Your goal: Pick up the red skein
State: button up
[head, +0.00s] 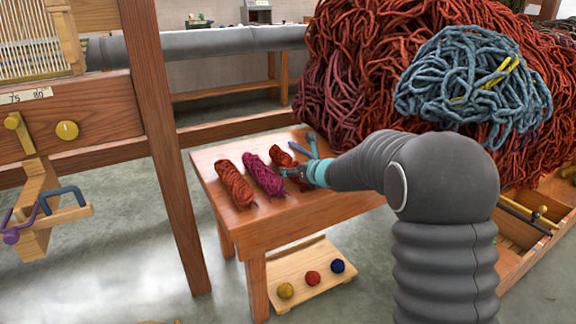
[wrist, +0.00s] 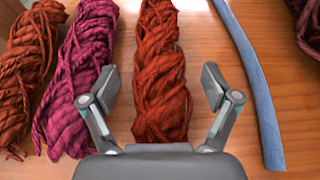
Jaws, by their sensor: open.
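The red skein (wrist: 160,60), a twisted bundle of wool, lies lengthwise on the small wooden table (head: 340,190). In the head view the red skein (head: 279,156) is partly hidden by my gripper (head: 296,172). In the wrist view my gripper (wrist: 161,88) is open, with one finger on each side of the skein and a gap on both sides. The skein's near end reaches close to the gripper's palm. I cannot tell how high the fingertips are above the table.
A magenta skein (wrist: 82,75) lies just left of the left finger, with a rust-orange skein (wrist: 27,65) beyond it. A blue rod (wrist: 250,80) lies to the right. A large wool heap (head: 350,70) rises behind the table. A wooden post (head: 160,130) stands left.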

jog(key=shift+w+a+f, duration=0.15)
jog(key=shift+w+a, duration=0.05)
jog(key=shift+w, duration=0.15)
jog(key=c, duration=1.3)
jog(key=shift+r, duration=0.6)
jog(key=r+p, duration=0.1)
jog(key=r, duration=0.1)
jog(key=d+r+p, duration=0.1)
jog(key=r, duration=0.1)
jog(key=shift+s, duration=0.2)
jog(key=s+d+r, duration=0.1)
jog(key=d+r, duration=0.1)
jog(key=d, duration=0.1)
jog(key=s+d+r+p, duration=0.1)
jog(key=s+d+r, duration=0.1)
jog(key=d, duration=0.1)
jog(key=s+d+r, duration=0.1)
jog(key=d, duration=0.2)
jog(key=shift+s+d+r+p, duration=0.15)
jog(key=shift+d+r+p, duration=0.15)
jog(key=shift+d+r, duration=0.1)
